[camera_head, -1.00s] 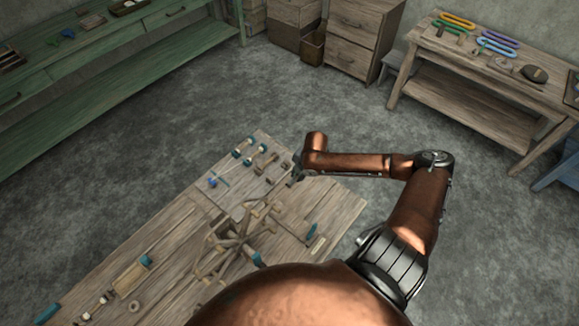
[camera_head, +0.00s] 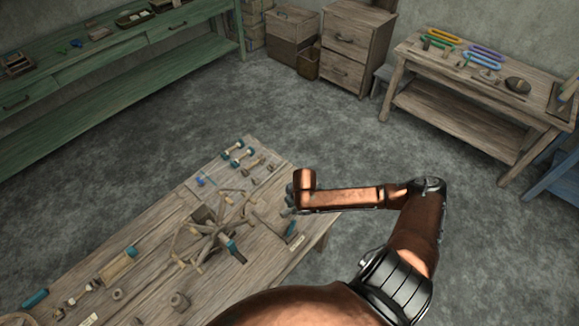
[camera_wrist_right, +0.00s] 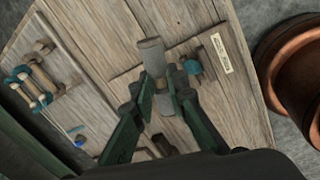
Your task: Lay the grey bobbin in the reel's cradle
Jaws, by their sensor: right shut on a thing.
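My right gripper (camera_head: 290,201) is over the right end of the wooden table. In the right wrist view its dark green fingers (camera_wrist_right: 163,88) are shut on the grey bobbin (camera_wrist_right: 151,54), whose pale cylindrical end sticks out beyond the fingertips. The bobbin appears to be above the tabletop, though the exact gap cannot be told. In the head view the arm and gripper hide most of it. The wooden reel (camera_head: 222,228), with several crossing arms, stands on the table left of the gripper. I cannot clearly make out its cradle. My left gripper is not in view.
Teal-ended bobbins (camera_head: 240,152) lie at the table's back and also show in the right wrist view (camera_wrist_right: 34,86). A teal piece (camera_head: 292,229) and a label (camera_head: 296,241) lie near the right edge. More spools and tools cover the left part. Floor (camera_head: 330,130) beyond is clear.

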